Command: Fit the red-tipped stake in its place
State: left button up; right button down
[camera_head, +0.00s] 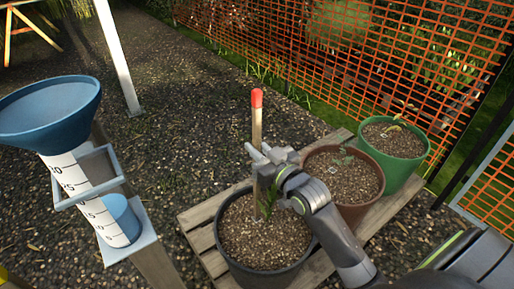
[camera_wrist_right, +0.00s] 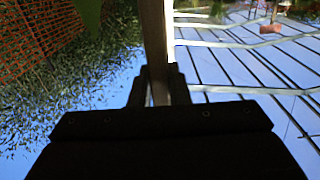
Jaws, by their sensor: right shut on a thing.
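The red-tipped stake (camera_head: 257,125) stands upright over the black pot (camera_head: 266,278) in the head view, its red end up. Its lower end is at the soil beside a small green plant (camera_head: 267,205); I cannot tell whether it is in the soil. My right gripper (camera_head: 262,163) is shut on the stake around its middle, above the pot. In the right wrist view the stake (camera_wrist_right: 154,45) runs up between the two dark fingers (camera_wrist_right: 158,90). My left gripper is not in view.
A brown pot (camera_head: 322,150) and a green pot (camera_head: 420,165) with seedlings stand behind on the wooden pallet (camera_head: 200,238). A rain gauge with a blue funnel (camera_head: 50,125) is on a post at left. Orange mesh fence (camera_head: 340,50) closes the back right. Open gravel lies behind the pots.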

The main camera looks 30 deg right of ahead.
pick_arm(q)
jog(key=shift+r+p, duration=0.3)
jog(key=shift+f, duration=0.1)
pick_arm(e)
jog(key=shift+f, duration=0.15)
pick_arm(q)
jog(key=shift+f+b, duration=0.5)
jog(key=shift+b, duration=0.15)
pick_arm(e)
jog(key=shift+f, duration=0.85)
